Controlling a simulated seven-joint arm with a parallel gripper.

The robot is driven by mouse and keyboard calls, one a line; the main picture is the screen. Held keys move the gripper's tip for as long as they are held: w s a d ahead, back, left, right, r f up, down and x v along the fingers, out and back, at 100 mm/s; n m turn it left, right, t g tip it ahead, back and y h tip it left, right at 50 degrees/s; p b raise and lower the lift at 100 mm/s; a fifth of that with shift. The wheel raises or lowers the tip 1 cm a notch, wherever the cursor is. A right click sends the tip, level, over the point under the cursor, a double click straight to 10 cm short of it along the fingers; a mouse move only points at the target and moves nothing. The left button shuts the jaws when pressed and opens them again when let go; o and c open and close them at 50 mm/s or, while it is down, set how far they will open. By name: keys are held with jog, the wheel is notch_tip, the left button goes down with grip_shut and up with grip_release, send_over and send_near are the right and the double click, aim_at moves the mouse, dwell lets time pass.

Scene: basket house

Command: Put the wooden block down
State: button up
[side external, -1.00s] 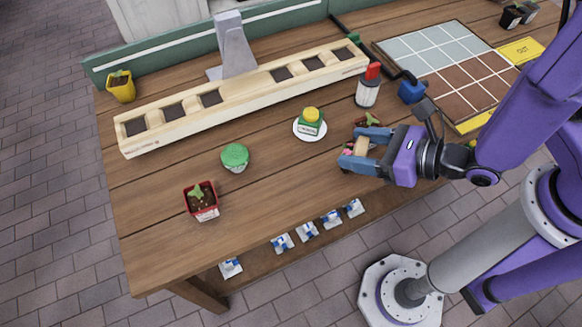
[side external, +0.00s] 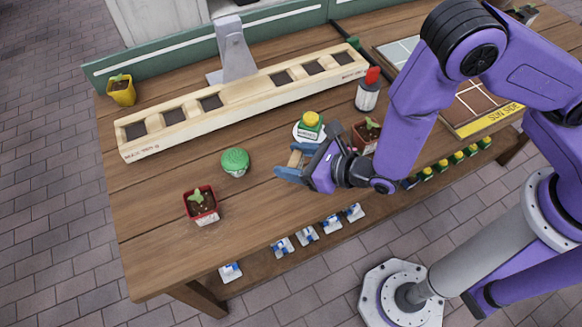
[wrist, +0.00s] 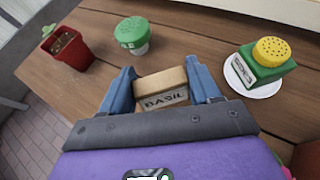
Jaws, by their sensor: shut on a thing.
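The wooden block (side external: 295,158) is a small tan piece, held between the blue fingers of my gripper (side external: 290,162). In the wrist view the block (wrist: 160,88) sits between my gripper's fingertips (wrist: 160,82), and its near face reads "BASIL". My gripper is shut on it, over the front middle of the wooden table (side external: 150,230). The gap between block and tabletop is hard to judge.
A green-lidded pot (side external: 235,161) stands left of my gripper. A green box with a yellow top (side external: 310,125) sits on a white plate (side external: 298,134) behind it. A red seedling pot (side external: 202,206) is at front left. A long wooden planter (side external: 240,97) runs along the back. Bare table lies between.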

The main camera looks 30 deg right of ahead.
jog(key=shift+w+a+f, duration=0.2)
jog(key=shift+w+f, duration=0.1)
jog(key=shift+f, duration=0.15)
jog(key=shift+a+f, duration=0.1)
jog(key=shift+f, duration=1.45)
jog(key=o, duration=1)
jog(key=shift+f, duration=0.15)
